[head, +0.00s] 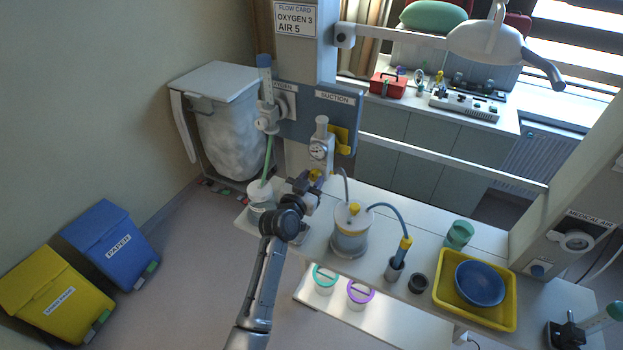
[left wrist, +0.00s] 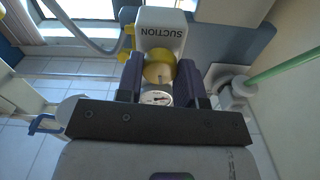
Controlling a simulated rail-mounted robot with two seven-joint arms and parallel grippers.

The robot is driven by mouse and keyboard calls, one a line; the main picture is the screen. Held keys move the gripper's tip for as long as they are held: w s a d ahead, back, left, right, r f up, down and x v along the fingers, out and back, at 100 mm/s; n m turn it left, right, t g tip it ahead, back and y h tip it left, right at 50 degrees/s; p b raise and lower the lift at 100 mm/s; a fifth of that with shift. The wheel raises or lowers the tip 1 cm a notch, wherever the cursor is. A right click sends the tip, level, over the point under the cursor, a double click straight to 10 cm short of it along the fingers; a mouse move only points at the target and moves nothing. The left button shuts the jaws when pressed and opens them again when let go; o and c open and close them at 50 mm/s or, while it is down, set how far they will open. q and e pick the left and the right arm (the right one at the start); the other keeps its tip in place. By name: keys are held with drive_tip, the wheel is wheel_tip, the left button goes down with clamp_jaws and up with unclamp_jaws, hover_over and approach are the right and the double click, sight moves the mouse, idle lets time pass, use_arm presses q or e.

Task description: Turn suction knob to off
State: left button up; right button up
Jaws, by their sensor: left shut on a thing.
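The suction regulator (head: 321,143) is a pale upright unit with a round gauge, mounted under the blue panel marked SUCTION. Its yellow knob (head: 315,174) is at the bottom, partly hidden by my left gripper (head: 308,183). In the left wrist view, the yellow knob (left wrist: 159,68) sits between the two dark fingers of my left gripper (left wrist: 160,77), which is shut on it. The regulator's white body with the upside-down word SUCTION (left wrist: 161,30) is just beyond, and the gauge (left wrist: 156,98) shows partly below the knob. I cannot read the knob's setting. My right gripper is not in view.
The oxygen flowmeter (head: 266,105) with a green tube stands left of the regulator. Below is a white shelf with a lidded suction jar (head: 350,231), a white pot (head: 261,196) and a yellow tray (head: 443,292) holding a blue bowl (head: 480,283). A rail runs to the right.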

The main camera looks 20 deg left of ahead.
use_arm(q)
drive_tip(key=n+p, duration=0.2)
drive_tip(key=n, duration=0.3)
drive_tip(key=shift+r+n, duration=0.15)
drive_tip(key=shift+n, duration=0.15)
drive_tip(key=n+p, duration=0.1)
drive_tip(key=n, duration=0.2)
drive_tip(key=shift+d+n, duration=0.1)
drive_tip(key=shift+n, duration=0.7)
drive_tip(key=shift+p, duration=0.3)
drive_tip(key=o, duration=0.9)
